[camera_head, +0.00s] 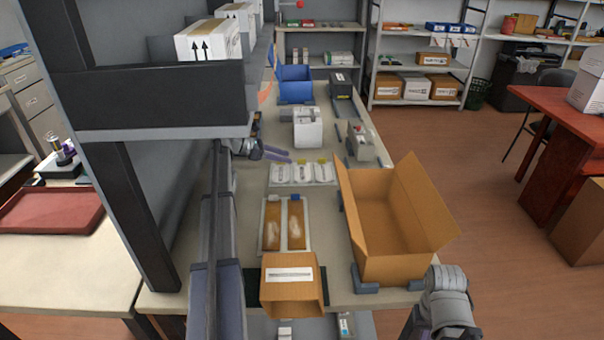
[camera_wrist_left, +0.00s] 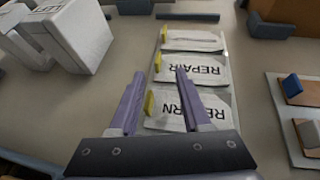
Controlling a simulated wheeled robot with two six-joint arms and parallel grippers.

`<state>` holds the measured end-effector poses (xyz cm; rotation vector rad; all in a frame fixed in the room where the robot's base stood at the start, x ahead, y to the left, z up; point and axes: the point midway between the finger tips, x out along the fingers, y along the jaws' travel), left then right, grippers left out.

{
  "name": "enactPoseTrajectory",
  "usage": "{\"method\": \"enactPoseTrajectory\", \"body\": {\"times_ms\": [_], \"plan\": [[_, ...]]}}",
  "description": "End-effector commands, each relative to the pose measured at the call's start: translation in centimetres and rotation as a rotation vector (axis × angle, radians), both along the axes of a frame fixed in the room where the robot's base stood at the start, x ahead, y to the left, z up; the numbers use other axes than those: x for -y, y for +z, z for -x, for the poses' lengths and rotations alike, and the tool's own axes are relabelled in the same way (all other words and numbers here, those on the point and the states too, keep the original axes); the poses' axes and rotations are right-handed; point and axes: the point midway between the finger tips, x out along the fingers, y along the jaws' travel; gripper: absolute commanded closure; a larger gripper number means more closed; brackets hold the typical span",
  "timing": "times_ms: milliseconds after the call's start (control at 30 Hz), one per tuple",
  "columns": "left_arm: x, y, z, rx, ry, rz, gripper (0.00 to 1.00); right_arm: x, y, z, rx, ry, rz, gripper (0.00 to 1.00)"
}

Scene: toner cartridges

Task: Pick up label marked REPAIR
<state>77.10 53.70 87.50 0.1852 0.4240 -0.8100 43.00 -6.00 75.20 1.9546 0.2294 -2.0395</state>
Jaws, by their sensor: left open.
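The label marked REPAIR (camera_wrist_left: 195,69) is a white card with a yellow tab, lying in the middle of a row of three labels on a light tray; it also shows in the head view (camera_head: 301,173). A label whose visible letters end in "RN" (camera_wrist_left: 180,108) lies beside it, partly hidden by my fingers. The third label (camera_wrist_left: 193,40) lies on its other side, its text not readable. My left gripper (camera_wrist_left: 160,71) is open, its purple fingers above the row, near the REPAIR label with nothing between them.
A white device (camera_head: 308,128) stands behind the labels. In front lie a tray with two brown cartridges (camera_head: 284,226) and a small labelled carton (camera_head: 290,290). A large open carton (camera_head: 392,225) stands to the right. A shelf post (camera_head: 140,205) rises at the left.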

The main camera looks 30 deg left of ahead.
Motion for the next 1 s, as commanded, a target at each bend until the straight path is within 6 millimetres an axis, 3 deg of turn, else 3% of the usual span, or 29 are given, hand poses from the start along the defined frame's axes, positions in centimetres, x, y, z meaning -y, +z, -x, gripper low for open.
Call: {"method": "enactPoseTrajectory", "body": {"times_ms": [400,633,1000], "plan": [[2.8,-2.5,-3.2,0.0,0.0,0.0,0.52,0.0,-2.5,0.0,0.0,0.0,0.0,1.0],[3.0,-2.4,-3.3,0.0,0.001,0.0,0.52,0.0,-2.4,0.0,0.0,0.0,0.0,1.0],[3.0,-2.4,-3.3,0.0,0.0,0.0,0.93,0.0,-2.4,0.0,0.0,0.0,0.0,1.0]]}}
